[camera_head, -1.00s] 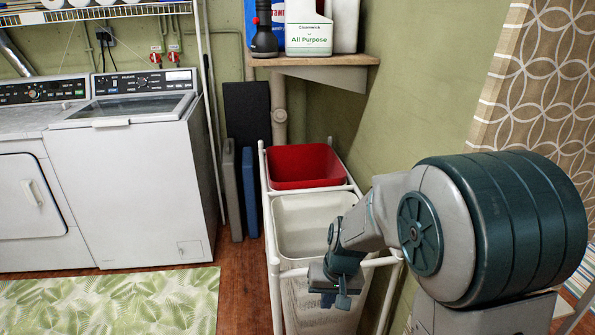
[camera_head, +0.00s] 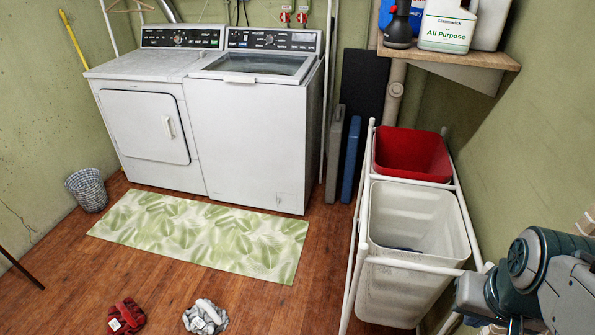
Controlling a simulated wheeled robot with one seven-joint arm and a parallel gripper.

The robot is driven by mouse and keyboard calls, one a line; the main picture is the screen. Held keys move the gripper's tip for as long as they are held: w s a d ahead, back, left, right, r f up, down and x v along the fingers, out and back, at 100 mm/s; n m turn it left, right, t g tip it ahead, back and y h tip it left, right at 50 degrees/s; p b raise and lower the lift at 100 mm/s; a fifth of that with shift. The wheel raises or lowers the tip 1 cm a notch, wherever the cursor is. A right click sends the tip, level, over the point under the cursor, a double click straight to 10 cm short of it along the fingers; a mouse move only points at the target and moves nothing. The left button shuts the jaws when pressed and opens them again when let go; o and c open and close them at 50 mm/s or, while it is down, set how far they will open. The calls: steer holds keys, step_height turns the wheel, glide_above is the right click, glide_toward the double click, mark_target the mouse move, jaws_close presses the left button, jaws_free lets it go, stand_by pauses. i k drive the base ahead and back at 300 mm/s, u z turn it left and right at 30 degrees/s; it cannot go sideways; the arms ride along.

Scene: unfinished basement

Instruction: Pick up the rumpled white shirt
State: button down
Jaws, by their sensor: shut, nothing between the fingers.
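A rumpled white cloth (camera_head: 205,317), which looks like the shirt, lies in a small heap on the wooden floor at the bottom of the head view. It has grey shadows or markings. A crumpled red cloth (camera_head: 126,316) lies to its left, apart from it. My arm shows at the lower right corner, to the right of the laundry bins and well away from the white cloth. The fingers of my gripper are not visible.
A frame with a red bin (camera_head: 412,155) and a white bin (camera_head: 417,215) stands at right; something dark lies in the white one. A green leaf-patterned rug (camera_head: 200,232) lies before the washer (camera_head: 250,140) and dryer (camera_head: 150,130). A wicker basket (camera_head: 87,189) stands left. Floor around the cloths is clear.

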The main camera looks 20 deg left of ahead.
mark_target(203, 317)
steer(key=u, duration=1.95)
steer(key=i, duration=1.6)
steer(key=u, duration=0.15)
